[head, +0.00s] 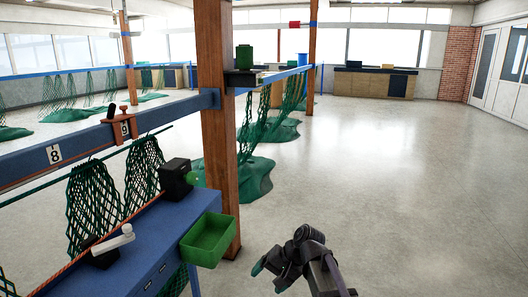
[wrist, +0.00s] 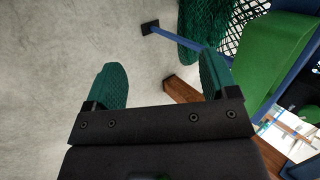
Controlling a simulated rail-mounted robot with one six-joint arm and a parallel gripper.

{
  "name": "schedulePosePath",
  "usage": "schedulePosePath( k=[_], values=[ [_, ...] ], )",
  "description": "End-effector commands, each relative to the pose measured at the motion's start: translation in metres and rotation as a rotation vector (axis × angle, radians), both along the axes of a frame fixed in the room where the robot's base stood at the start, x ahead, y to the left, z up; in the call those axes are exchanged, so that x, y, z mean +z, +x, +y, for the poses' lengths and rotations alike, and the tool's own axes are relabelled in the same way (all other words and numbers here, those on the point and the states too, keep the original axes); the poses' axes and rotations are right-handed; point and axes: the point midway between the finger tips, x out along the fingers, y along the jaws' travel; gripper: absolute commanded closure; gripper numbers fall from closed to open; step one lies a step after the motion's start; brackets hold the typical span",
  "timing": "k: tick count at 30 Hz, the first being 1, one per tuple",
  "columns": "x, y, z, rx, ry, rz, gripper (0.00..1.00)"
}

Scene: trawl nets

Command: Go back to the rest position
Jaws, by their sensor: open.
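My gripper (head: 268,275) is at the bottom centre of the head view, over bare floor, to the right of the blue workbench and the green bin. In the wrist view my gripper (wrist: 164,88) shows two green fingertips set wide apart, with nothing between them but floor and part of a wooden post. It is open and empty. It appears apart from everything around it. No marker of the rest position shows.
A green bin (head: 208,238) hangs on the blue workbench (head: 150,240). A wooden post (head: 216,130) stands behind it. Green nets (head: 95,205) hang from the blue rail (head: 60,155). The floor (head: 400,200) to the right is clear.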

Motion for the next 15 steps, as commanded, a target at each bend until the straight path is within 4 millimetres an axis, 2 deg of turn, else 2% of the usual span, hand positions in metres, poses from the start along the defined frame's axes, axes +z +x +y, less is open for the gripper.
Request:
schedulePosePath(
  k=[1, 3, 8, 9, 15],
  values=[
    [-0.027, -0.036, -0.03, 0.021, -0.111, -0.021, 0.2],
    [-0.048, -0.071, -0.071, 0.062, -0.28, -0.043, 0.2],
    [-0.08, -0.153, -0.158, 0.158, -0.645, -0.035, 0.2],
    [-0.029, -0.144, -0.158, 0.165, -0.651, -0.036, 0.2],
    [0.08, -0.138, -0.157, 0.162, -0.647, -0.038, 0.2]
  ],
)
